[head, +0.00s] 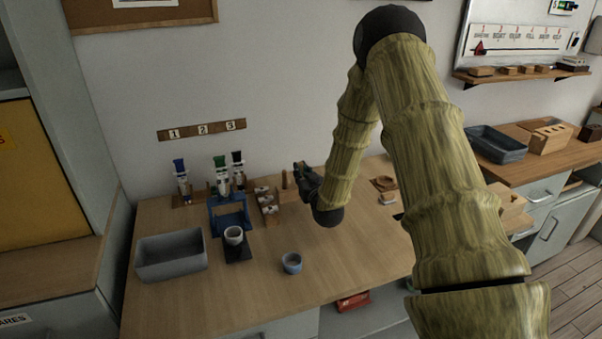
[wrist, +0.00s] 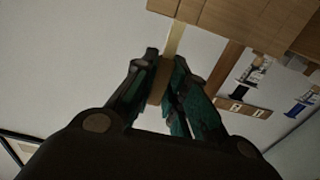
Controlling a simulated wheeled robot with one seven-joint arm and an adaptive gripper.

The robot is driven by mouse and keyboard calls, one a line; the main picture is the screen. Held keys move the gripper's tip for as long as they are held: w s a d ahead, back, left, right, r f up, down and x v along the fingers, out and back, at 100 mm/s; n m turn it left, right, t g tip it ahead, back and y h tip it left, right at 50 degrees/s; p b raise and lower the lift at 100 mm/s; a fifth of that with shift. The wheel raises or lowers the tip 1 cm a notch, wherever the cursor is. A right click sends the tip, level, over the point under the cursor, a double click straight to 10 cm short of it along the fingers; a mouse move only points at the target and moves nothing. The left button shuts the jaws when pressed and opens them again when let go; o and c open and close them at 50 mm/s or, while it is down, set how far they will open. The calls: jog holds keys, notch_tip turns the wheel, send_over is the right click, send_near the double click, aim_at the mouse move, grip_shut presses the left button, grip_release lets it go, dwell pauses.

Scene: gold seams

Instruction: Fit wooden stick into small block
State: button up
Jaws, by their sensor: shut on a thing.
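My gripper (head: 300,180) is over the back of the table, its fingers pointing away from the arm. In the wrist view my gripper (wrist: 165,82) is shut on the wooden stick (wrist: 158,86), a brown piece between the dark green fingers. A paler strip runs from there toward a wooden block (wrist: 190,10) at the top edge; I cannot tell if it is the same stick or if it enters the block. In the head view a small upright wooden piece (head: 284,179) shows just left of the fingers. The fingers and arm partly hide this area, and the small block is not clearly distinguishable.
A wooden rack with white labels (head: 266,201) stands left of my gripper. A blue stand (head: 230,217), a grey bin (head: 171,267) and a blue-grey cup (head: 292,262) are further left and in front.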

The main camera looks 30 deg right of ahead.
jog(key=shift+f, duration=0.25)
dwell(0.5)
jog(key=o, duration=0.8)
jog(key=shift+s, duration=0.1)
jog(key=shift+v, duration=2.45)
jog(key=v, duration=1.2)
jog(key=shift+d, duration=0.1)
